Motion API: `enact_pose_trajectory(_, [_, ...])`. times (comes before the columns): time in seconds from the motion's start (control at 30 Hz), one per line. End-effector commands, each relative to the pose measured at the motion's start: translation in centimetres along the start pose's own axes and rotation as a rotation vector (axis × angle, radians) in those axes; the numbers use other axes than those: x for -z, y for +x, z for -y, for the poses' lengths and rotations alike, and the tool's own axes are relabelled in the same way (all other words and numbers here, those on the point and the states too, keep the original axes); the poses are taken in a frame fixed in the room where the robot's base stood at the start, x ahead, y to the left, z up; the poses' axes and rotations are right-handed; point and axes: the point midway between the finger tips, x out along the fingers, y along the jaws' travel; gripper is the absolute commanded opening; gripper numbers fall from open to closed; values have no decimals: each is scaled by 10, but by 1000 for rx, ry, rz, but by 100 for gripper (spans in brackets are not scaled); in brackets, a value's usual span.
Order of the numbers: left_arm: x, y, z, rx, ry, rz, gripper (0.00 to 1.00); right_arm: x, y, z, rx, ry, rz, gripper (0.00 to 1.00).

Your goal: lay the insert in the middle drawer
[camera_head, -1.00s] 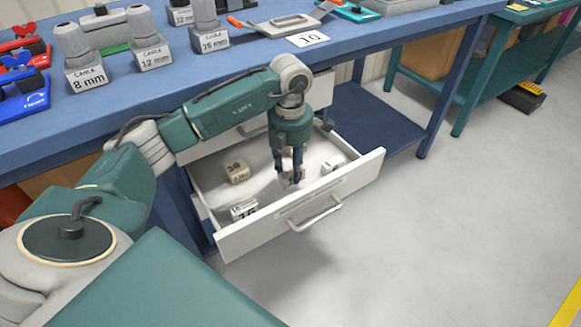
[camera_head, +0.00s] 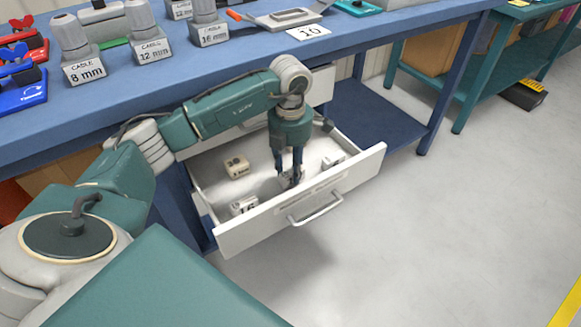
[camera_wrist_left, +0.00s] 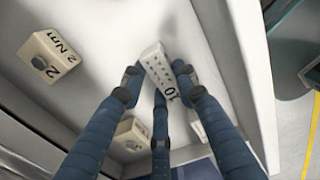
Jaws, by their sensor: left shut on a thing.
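My left gripper (camera_head: 289,180) points down into an open white drawer (camera_head: 255,235) under the blue bench. It is shut on the insert, a small pale block (camera_wrist_left: 155,62) with rows of dark holes and a "10" on its end. The insert is low inside the drawer; I cannot tell whether it touches the drawer floor. In the head view the fingers and drawer front partly hide it. Other pale blocks lie in the drawer: one at the back left (camera_head: 236,165), one at the front left (camera_head: 243,205) and one at the right (camera_head: 332,161). My right gripper is not in view.
The blue bench top (camera_head: 240,60) above the drawer carries grey cable blocks, including one marked 8 mm (camera_head: 84,68), and a white card marked 10 (camera_head: 308,32). A blue lower shelf (camera_head: 385,130) lies right of the drawer. The floor in front is clear.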

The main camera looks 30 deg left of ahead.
Motion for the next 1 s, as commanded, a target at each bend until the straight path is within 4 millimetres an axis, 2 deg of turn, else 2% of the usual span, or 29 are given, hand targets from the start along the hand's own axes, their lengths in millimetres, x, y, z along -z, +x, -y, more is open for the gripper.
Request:
enact_pose_trajectory(0.37, [0, 1, 0, 0, 0, 0, 3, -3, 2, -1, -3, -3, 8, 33])
enact_pose_trajectory(0.6, [0, 10, 0, 0, 0, 0, 3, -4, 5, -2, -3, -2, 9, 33])
enact_pose_trajectory(1.0, [0, 23, 0, 0, 0, 0, 3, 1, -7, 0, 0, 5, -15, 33])
